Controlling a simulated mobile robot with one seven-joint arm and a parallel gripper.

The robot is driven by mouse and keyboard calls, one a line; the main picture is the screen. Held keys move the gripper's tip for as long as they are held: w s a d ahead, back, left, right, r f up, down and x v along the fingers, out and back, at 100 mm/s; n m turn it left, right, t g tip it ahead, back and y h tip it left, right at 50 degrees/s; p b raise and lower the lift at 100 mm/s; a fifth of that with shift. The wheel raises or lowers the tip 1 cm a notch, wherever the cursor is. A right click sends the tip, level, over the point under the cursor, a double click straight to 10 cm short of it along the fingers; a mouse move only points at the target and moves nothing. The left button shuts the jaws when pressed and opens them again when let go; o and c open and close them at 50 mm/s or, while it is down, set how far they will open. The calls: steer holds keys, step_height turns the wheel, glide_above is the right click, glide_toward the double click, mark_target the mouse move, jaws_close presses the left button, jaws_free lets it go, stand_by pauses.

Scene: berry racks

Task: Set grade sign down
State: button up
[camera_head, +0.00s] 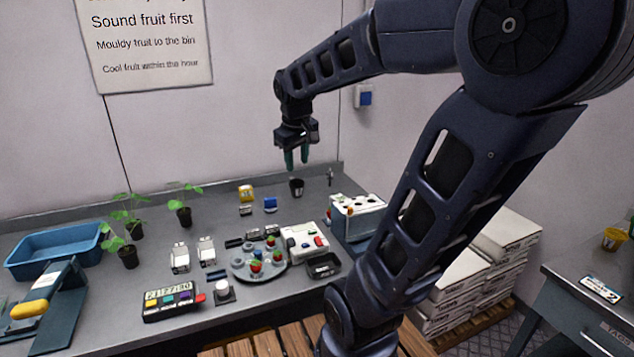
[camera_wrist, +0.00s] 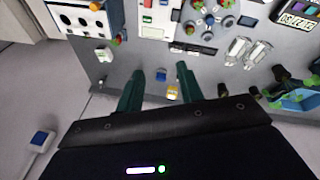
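My gripper (camera_head: 296,160) hangs above the back of the grey bench, its green fingers pointing down. In the wrist view its fingers (camera_wrist: 160,85) are spread apart with nothing held between them. A small yellow piece with a pale face (camera_head: 246,192) stands on the bench, left of and below my gripper; it also shows in the wrist view (camera_wrist: 172,93). A small blue piece (camera_head: 270,204) stands beside it, also in the wrist view (camera_wrist: 161,75). I cannot tell for sure which thing is the grade sign.
A black cup (camera_head: 296,187) stands below my gripper. A white-topped rack (camera_head: 358,211) stands to its right, a round grey tray (camera_head: 240,272) in front. Potted seedlings (camera_head: 181,208) and a blue tub (camera_head: 58,252) are at left. A second table (camera_head: 570,300) is at right.

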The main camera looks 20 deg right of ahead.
steer(key=s+d+f+m+t+y, duration=0.1)
steer(key=s+m, duration=0.3)
steer(key=s, duration=0.6)
steer(key=shift+s+d+f+t, duration=0.2)
steer(key=shift+s+f+t, duration=0.1)
steer(key=shift+f, duration=0.4)
